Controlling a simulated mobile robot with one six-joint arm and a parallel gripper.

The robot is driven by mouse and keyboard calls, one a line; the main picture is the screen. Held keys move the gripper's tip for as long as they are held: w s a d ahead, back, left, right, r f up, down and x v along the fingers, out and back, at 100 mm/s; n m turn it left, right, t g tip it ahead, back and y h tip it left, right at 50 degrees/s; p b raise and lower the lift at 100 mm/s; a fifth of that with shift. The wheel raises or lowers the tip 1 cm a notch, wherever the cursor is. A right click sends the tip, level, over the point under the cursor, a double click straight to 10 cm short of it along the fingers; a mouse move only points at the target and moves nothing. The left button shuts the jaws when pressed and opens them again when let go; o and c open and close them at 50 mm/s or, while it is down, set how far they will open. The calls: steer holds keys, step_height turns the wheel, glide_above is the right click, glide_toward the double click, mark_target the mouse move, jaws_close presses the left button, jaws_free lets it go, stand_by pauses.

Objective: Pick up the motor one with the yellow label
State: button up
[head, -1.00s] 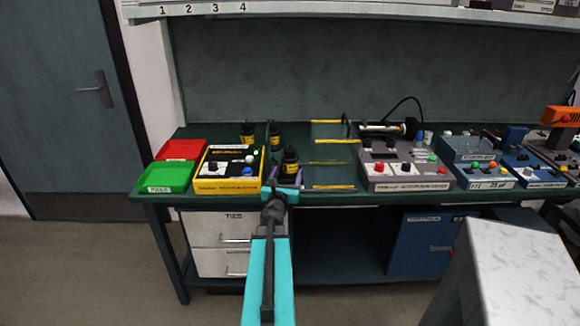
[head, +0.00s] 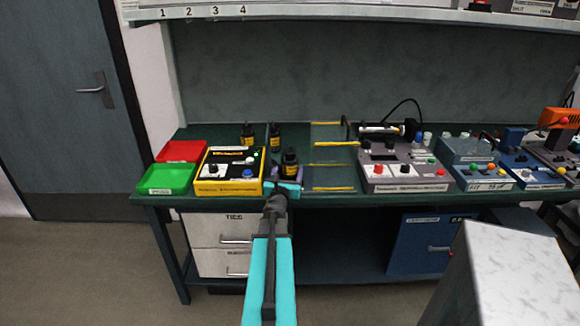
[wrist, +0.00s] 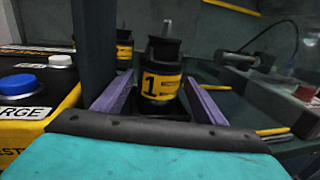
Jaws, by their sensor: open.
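A black motor with a yellow label marked "1" (wrist: 161,84) stands upright on the bench. In the wrist view it sits between the two purple fingers of my gripper (wrist: 155,103), which is open. The motor also shows in the head view (head: 290,166), just beyond my gripper (head: 287,178). I cannot tell whether either finger touches it. Two more dark motors with yellow labels stand behind it, one at left (head: 248,134) and one at right (head: 275,136). The numbers on their labels are too small to read.
A yellow-and-black tester box (head: 228,188) is close on the left, with green (head: 165,190) and red (head: 182,142) trays beyond it. Yellow strips mark the bench to the right, before a grey control box (head: 405,187). A shelf (head: 350,13) hangs above.

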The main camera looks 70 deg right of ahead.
steer(key=shift+w+d, duration=0.15)
steer(key=shift+d, duration=0.8)
steer(key=shift+c, duration=0.2)
jaws_close()
steer(key=shift+r, duration=0.15)
